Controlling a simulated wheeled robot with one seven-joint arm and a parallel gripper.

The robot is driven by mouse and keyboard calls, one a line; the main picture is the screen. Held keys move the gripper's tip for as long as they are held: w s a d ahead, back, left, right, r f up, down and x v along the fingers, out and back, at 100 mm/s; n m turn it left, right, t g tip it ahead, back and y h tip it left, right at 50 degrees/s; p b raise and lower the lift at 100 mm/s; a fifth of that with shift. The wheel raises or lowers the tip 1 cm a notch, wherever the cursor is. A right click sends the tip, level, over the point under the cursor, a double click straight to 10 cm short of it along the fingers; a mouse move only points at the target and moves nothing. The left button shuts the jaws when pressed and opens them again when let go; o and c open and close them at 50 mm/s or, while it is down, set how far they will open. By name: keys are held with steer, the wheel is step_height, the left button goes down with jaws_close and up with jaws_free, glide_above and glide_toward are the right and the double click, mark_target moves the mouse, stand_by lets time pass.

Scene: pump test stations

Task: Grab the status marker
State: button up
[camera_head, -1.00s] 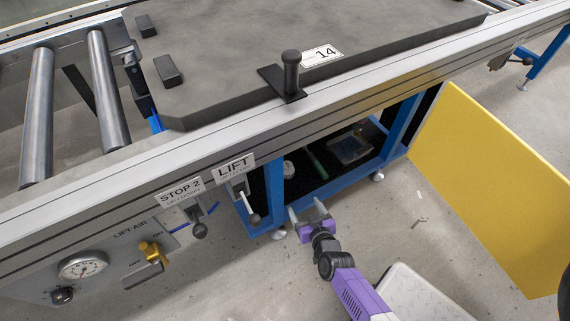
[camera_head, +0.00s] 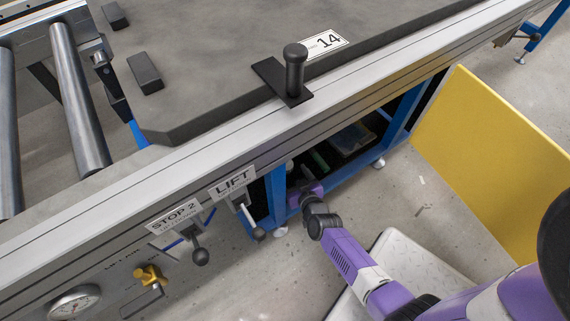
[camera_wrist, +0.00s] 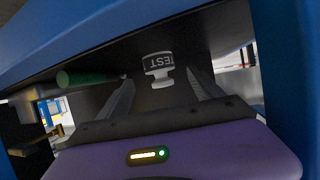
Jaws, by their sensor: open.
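The status marker (camera_wrist: 158,68), a small pale piece lettered TEST, shows upside down in the wrist view on the dark shelf under the bench. It lies between the lines of my two fingers, with a gap on both sides. A small pale spot (camera_head: 289,165) in the head view may be the same marker. My gripper (camera_wrist: 159,78) is open and empty, reaching under the bench. In the head view my gripper (camera_head: 305,192) is at the blue frame opening, and its fingertips are mostly hidden.
A green cylinder (camera_wrist: 88,78) lies left of the marker. The blue frame (camera_head: 274,190) borders the opening, with its beam close above. LIFT (camera_head: 245,208) and STOP 2 (camera_head: 195,245) levers hang nearby on the left. A yellow panel (camera_head: 490,170) stands on the right.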

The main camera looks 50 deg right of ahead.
steer(key=b+x, duration=0.2)
steer(key=x, duration=0.3)
steer(key=shift+f, duration=0.1)
steer(key=c, duration=1.5)
